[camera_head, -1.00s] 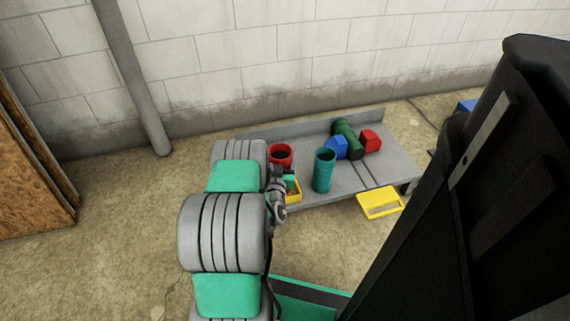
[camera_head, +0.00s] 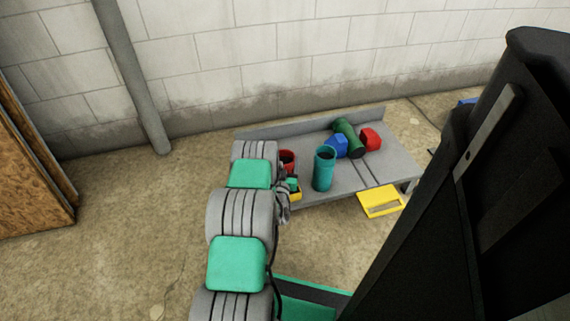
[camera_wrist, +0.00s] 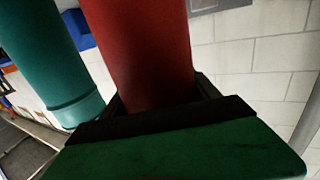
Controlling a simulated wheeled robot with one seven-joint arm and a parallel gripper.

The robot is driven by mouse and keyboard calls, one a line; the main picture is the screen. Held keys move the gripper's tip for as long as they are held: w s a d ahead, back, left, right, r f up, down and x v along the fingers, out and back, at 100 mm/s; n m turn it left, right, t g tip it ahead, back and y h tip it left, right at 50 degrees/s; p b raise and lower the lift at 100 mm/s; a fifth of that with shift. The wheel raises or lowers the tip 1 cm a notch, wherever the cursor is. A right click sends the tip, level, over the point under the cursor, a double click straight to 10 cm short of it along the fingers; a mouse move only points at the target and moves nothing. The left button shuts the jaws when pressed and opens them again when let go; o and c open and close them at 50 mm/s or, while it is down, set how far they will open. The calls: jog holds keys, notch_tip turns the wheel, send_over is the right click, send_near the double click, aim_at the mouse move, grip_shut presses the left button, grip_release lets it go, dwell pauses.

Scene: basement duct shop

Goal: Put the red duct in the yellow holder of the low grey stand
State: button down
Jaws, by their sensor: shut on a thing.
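The red duct (camera_head: 288,157) is an open-topped tube at the left part of the low grey stand (camera_head: 401,166), partly hidden by my arm. My gripper (camera_head: 284,192) is shut on it. In the wrist view, the red duct (camera_wrist: 140,45) rises from between the dark fingers (camera_wrist: 165,115). A small yellow holder (camera_head: 296,196) shows at the stand's front left edge, beside my gripper and mostly hidden. The duct's lower end is hidden, so I cannot tell whether it touches the holder or the stand.
A teal duct (camera_head: 324,170) stands upright close to the right. Behind it are a blue piece (camera_head: 336,147), a dark green duct (camera_head: 349,138) and a red piece (camera_head: 371,139). A yellow tray-like piece (camera_head: 381,201) is at the stand's front right. A block wall stands behind.

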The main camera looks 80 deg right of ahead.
jog(key=shift+d+f, duration=0.1)
jog(key=shift+f, duration=0.4)
jog(key=shift+c, duration=0.9)
grip_release()
jog(key=shift+r, duration=0.1)
